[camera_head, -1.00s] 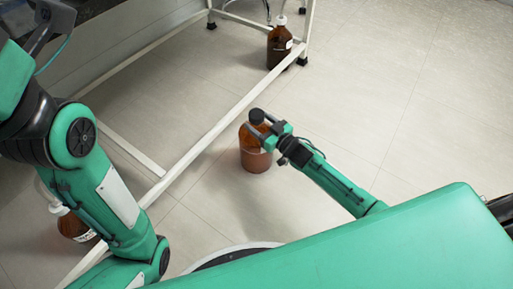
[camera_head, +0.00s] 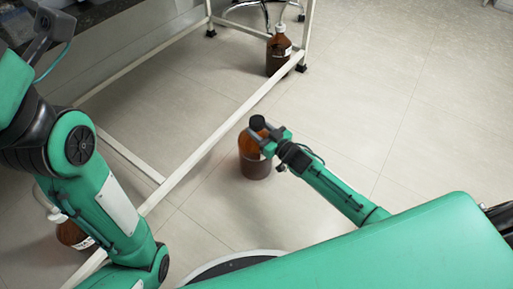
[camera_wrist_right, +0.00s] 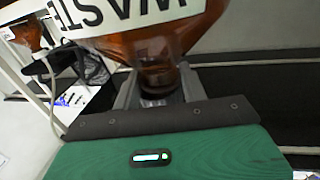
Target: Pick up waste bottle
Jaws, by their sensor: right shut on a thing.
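The waste bottle is brown glass with a black cap (camera_head: 257,122); its body (camera_head: 250,160) appears upright over the floor. My right gripper (camera_head: 266,141) is shut on it from the right, around its neck just below the cap. In the right wrist view the bottle (camera_wrist_right: 150,45) shows upside down with part of a white "WASTE" label, its neck between the two fingers (camera_wrist_right: 160,88). I cannot tell if its base touches the floor. My left arm (camera_head: 85,165) is at the left; its gripper is not in view.
A white frame bar (camera_head: 190,160) runs diagonally left of the bottle. Another brown bottle (camera_head: 278,57) stands by the frame's far leg. A third bottle (camera_head: 70,233) is partly behind my left arm. The tiled floor (camera_head: 420,120) to the right is clear.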

